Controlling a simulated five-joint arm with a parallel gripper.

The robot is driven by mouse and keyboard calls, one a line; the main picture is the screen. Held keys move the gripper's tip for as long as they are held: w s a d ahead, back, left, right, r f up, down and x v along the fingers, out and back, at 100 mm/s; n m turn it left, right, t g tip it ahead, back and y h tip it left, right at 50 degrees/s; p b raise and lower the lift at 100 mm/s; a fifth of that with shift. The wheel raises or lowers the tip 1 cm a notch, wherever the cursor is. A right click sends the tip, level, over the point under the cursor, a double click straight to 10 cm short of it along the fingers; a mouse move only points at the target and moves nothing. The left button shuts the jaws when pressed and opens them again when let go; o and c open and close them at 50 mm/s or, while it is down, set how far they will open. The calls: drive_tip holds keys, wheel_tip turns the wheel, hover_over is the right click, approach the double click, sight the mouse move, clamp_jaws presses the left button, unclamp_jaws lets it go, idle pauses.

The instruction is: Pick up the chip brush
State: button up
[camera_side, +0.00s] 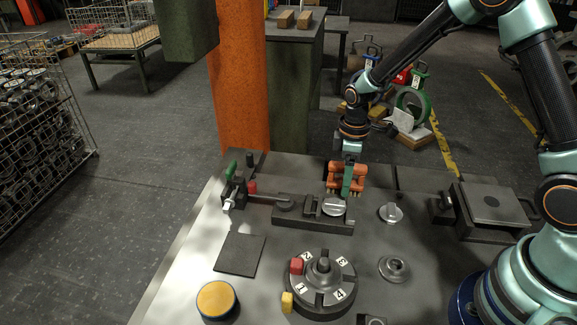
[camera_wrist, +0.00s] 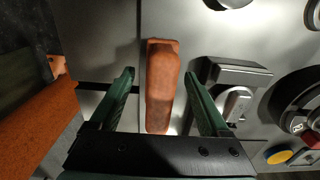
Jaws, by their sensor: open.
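The chip brush appears in the wrist view as a long orange-brown body (camera_wrist: 161,88) over the grey bench top, with its bristles not clearly visible. My gripper (camera_wrist: 160,74) has its two dark green fingers apart, one on each side of this body, with gaps to both. I cannot tell how far the fingertips are above or beside it. In the side view my gripper (camera_side: 348,184) points down near the back edge of the bench. Orange parts show around its green finger there, and I cannot clearly separate brush from gripper.
A dark fixture with a silver disc (camera_side: 333,207) stands just in front of my gripper. A numbered round dial (camera_side: 320,283), a yellow-topped round tin (camera_side: 217,299), a dark flat pad (camera_side: 240,254) and silver castings (camera_side: 391,213) are nearby. An orange post (camera_side: 238,100) rises behind the bench.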

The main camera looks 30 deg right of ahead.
drive_tip(key=shift+f, duration=0.85)
drive_tip(key=shift+c, duration=0.3)
clamp_jaws()
wheel_tip(320, 180, up, 20)
